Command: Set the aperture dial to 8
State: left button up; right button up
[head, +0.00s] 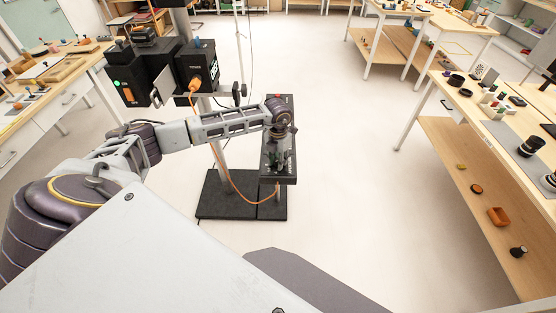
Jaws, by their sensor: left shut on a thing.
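My left gripper (280,152) is at the upright dark control box (291,170) in the middle of the view, and it is shut on a small part at the face of the box. That part looks like the aperture dial, but the gripper and wrist hide most of it, and its setting cannot be read. An orange cable (231,183) runs from the box to a black unit (197,66) with a small lit display (213,70), too small to read surely. My right gripper is not in view.
The box stands by a dark base plate (215,196) on the floor. A pole and black equipment (130,78) stand behind my left arm. A wooden bench (60,75) is at left, and a two-level table (470,165) with props is at right. The floor between is clear.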

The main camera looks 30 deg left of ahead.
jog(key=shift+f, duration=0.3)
pick_arm(q)
jog(key=shift+m+b, duration=0.85)
jog(key=shift+m, duration=0.15)
jog(key=m+b, duration=0.2)
jog(key=m, duration=0.1)
jog(key=shift+m+b, duration=0.65)
jog(key=shift+m, duration=0.55)
jog(key=shift+b, duration=0.3)
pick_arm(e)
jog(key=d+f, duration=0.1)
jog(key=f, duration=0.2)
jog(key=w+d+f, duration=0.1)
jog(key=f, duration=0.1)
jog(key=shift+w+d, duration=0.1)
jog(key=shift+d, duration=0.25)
pick_arm(q)
jog(key=shift+m, duration=0.3)
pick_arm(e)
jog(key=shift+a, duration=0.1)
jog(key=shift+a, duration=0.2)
